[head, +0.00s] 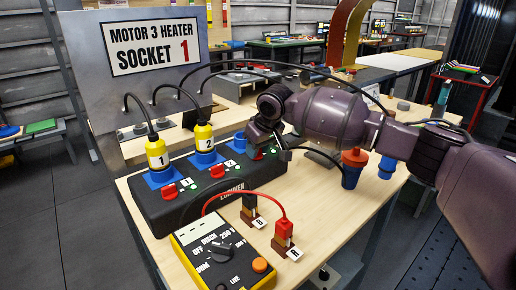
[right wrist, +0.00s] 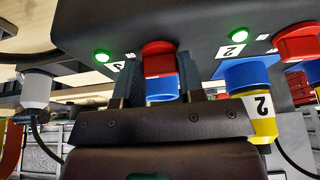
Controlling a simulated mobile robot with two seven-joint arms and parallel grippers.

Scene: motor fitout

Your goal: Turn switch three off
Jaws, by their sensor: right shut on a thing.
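A black socket box (head: 205,205) on the wooden bench carries a row of red switches with lit green lamps. Switch three (right wrist: 158,58) is a red knob beside the label 3 (right wrist: 118,66) and a lit green lamp (right wrist: 103,56) in the right wrist view. My right gripper (right wrist: 160,85) is shut on it, one finger on each side. In the head view my right gripper (head: 266,138) hides most of that switch. Switch one (head: 169,191) and switch two (head: 217,171) are clear of it. My left gripper is not in view.
Yellow plugs 1 (head: 157,153) and 2 (head: 204,137) stand in blue sockets, with black cables behind. A yellow multimeter (head: 190,238) with red and black leads lies in front. An orange-and-blue plug (head: 353,170) stands at right. A sign (head: 153,46) reads "Motor 3 heater socket 1".

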